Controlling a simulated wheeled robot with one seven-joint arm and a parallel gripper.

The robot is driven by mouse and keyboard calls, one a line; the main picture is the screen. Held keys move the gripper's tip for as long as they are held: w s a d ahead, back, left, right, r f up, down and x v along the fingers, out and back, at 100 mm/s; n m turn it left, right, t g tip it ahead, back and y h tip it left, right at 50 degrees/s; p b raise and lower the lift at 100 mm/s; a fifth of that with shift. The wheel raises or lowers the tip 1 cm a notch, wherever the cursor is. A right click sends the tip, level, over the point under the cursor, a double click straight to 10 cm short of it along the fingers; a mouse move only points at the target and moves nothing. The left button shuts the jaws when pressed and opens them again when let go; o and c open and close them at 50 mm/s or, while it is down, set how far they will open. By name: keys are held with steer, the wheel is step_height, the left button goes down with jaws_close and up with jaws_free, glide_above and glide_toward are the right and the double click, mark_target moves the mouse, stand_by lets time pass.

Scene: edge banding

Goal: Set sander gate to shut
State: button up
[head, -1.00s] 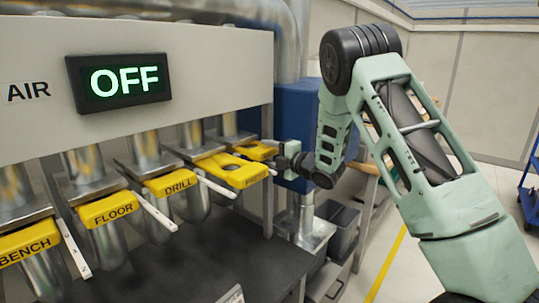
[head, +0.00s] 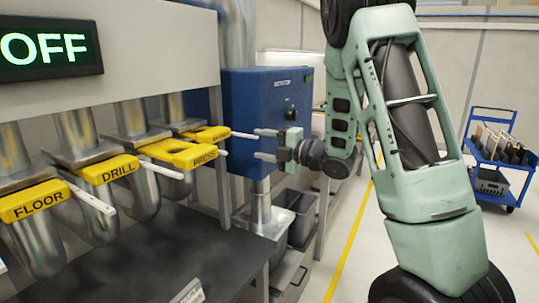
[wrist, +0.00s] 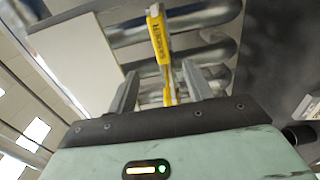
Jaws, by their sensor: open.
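A row of yellow gates hangs under the duct panel in the head view, each with a pale handle. I read FLOOR (head: 38,199), DRILL (head: 108,170) and a partly hidden label starting PRO (head: 190,156). The farthest gate (head: 207,133) has no readable label, and I see no SANDER label. The two farthest gates stick out and show holes. My gripper (head: 258,143) is open and empty, pointing left, near the tip of the farthest gate's handle (head: 242,135). In the wrist view, a yellow gate (wrist: 159,40) lines up between the open fingers (wrist: 160,82); its label is unclear.
A display (head: 50,48) reads OFF. A blue cabinet (head: 262,105) stands behind my gripper. A dark bench (head: 190,245) lies below the gates, with grey bins (head: 297,215) beside it. A blue cart (head: 500,160) stands at far right on open floor.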

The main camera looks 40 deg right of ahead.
mark_target(220, 140)
steer(key=shift+v, duration=0.9)
